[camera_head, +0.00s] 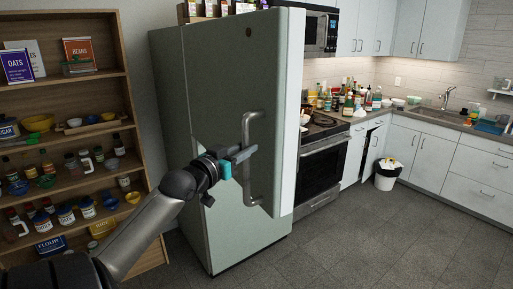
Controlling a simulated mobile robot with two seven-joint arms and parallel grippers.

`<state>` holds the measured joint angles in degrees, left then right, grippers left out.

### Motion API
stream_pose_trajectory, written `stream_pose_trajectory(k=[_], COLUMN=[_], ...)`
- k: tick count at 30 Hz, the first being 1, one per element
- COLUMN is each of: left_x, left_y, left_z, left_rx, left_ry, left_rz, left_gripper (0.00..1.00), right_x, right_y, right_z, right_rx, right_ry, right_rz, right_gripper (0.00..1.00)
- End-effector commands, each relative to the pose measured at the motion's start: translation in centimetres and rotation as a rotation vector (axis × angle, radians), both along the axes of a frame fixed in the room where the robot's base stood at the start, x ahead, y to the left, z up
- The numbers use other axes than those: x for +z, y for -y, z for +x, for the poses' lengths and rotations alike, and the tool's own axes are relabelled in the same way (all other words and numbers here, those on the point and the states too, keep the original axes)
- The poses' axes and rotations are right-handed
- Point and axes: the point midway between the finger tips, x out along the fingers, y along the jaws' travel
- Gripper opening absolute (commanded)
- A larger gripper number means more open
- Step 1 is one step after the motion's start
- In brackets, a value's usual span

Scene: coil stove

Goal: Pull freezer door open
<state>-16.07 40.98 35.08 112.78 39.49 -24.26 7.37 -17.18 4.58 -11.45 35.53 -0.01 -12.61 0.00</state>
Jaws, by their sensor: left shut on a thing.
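A tall grey-green fridge (168,90) stands left of the middle. Its large upper door (225,75) has a vertical metal handle (247,185) near the right edge. This door appears ajar, its pale right edge (289,130) standing out in front of the body. A lower front panel (240,235) shows beneath it and looks closed. My left gripper (240,158) comes in from the lower left and is shut on the handle around its middle. The fingers partly hide the bar. The inside of the fridge is hidden. My right gripper is not in view.
A wooden shelf (75,83) full of jars, bowls and boxes stands close on the left. A stove (322,170), crowded counter and white cabinets (470,165) lie to the right. A small bin (386,181) stands by them. The grey floor (350,245) in front is clear.

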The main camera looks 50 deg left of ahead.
Motion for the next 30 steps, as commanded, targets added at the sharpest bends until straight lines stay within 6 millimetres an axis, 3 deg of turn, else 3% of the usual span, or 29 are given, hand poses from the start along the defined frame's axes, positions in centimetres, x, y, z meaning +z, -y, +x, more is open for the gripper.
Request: stream_pose_trajectory(k=[12, 28, 29, 30], left_x=[0.4, 0.4, 0.4, 0.4], left_y=[-1.4, -1.6, -1.6, -1.6], left_z=[-2.1, -2.3, -2.3, -2.3], left_rx=[-0.017, -0.018, -0.018, -0.018], left_ry=[0.008, 0.010, 0.010, 0.009], left_rz=[0.006, 0.003, 0.003, 0.003], left_gripper=[0.00, 0.00, 0.29, 0.34], right_x=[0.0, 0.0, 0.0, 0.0], right_y=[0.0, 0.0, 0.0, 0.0], right_z=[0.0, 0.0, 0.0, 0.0], right_rx=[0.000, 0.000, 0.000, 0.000], right_ry=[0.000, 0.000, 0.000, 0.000], right_rz=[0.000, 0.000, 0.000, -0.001], right_gripper=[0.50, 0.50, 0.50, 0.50])
